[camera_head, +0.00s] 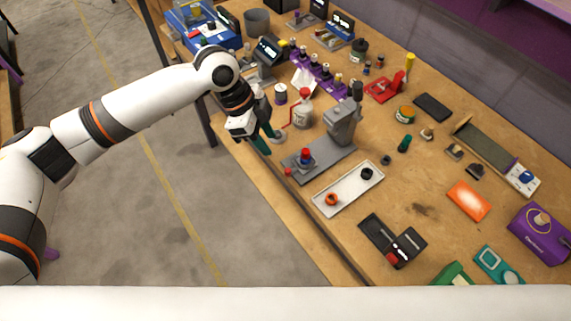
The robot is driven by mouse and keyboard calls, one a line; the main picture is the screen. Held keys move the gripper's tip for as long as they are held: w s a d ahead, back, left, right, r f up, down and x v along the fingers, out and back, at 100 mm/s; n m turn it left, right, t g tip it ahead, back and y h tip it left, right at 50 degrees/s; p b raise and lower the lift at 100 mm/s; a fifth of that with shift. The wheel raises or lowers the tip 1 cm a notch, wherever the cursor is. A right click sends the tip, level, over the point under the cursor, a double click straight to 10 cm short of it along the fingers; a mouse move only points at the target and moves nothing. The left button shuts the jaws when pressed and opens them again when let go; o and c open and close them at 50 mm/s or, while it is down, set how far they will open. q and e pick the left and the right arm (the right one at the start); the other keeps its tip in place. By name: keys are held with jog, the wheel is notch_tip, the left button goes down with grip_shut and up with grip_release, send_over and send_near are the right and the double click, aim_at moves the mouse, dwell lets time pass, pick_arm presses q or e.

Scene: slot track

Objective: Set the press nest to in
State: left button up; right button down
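The grey press (341,122) stands on a flat grey base (328,158) near the front edge of the workbench. On the front left part of the base sits the nest (304,162), carrying a small blue and red part (305,155). A small red knob (288,171) is at its front end. The nest is out in front of the press column, not under its head. My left gripper (265,140) has green fingertips that look apart with nothing between them. It hangs left of the nest, over the bench edge, not touching it. My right gripper does not show.
A white tray (348,190) with an orange ring and a black ring lies right of the press. A black device (393,243) lies farther right. The bench's front edge runs below the gripper.

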aim_at(288, 170)
pick_arm(q)
jog(key=p+x, duration=0.1)
jog(key=x, duration=1)
jog(key=shift+s+d+f, duration=0.1)
jog(key=shift+d+f, duration=0.05)
jog(key=shift+f, duration=0.15)
jog(key=shift+c, duration=0.6)
grip_shut()
